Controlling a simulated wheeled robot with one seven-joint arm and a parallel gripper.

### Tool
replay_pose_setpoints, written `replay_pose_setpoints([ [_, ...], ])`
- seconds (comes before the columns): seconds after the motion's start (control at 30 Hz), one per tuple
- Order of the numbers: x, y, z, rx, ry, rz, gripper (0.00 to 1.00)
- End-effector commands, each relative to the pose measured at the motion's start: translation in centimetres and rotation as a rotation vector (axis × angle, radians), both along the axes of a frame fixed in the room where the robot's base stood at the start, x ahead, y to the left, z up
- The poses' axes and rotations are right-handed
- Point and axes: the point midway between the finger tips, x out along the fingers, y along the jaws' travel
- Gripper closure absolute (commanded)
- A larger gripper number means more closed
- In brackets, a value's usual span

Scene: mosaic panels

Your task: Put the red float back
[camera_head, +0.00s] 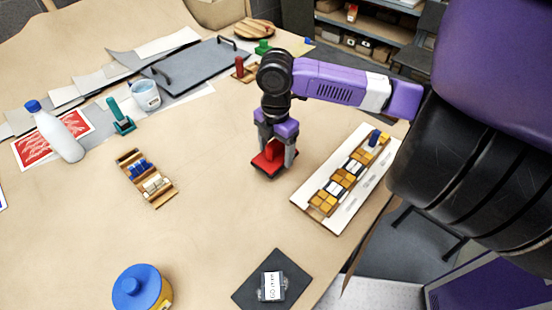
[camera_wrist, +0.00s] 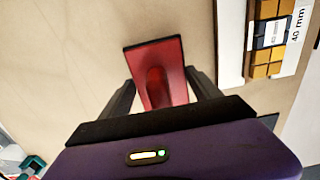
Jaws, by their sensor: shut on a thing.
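The red float (camera_head: 267,164) is a flat red plate with a red grip on top. It shows in the head view under my gripper (camera_head: 273,150), in the middle of the table. My gripper is shut on its grip. In the wrist view the red float (camera_wrist: 160,60) lies between the two dark fingers of my gripper (camera_wrist: 160,90), its plate reaching out beyond them. I cannot tell whether the plate touches the table or hangs just above it.
A white board with yellow and dark tiles (camera_head: 345,180) lies right of my gripper. A wooden tray of small pieces (camera_head: 147,178) lies to the left. A dark mat (camera_head: 245,291) and a blue-lidded jar (camera_head: 142,290) are at the front. A large grey board (camera_head: 196,70) lies behind.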

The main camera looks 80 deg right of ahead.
Motion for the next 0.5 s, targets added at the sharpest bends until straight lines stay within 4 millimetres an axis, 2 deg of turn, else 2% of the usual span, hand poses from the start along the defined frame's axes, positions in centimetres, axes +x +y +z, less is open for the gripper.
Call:
replay_pose_setpoints([
  [0.3, 0.0, 0.0, -3.8, 0.001, 0.0, -0.001, 0.6],
  [0.5, 0.0, 0.0, -4.0, -0.001, 0.001, 0.0, 0.6],
])
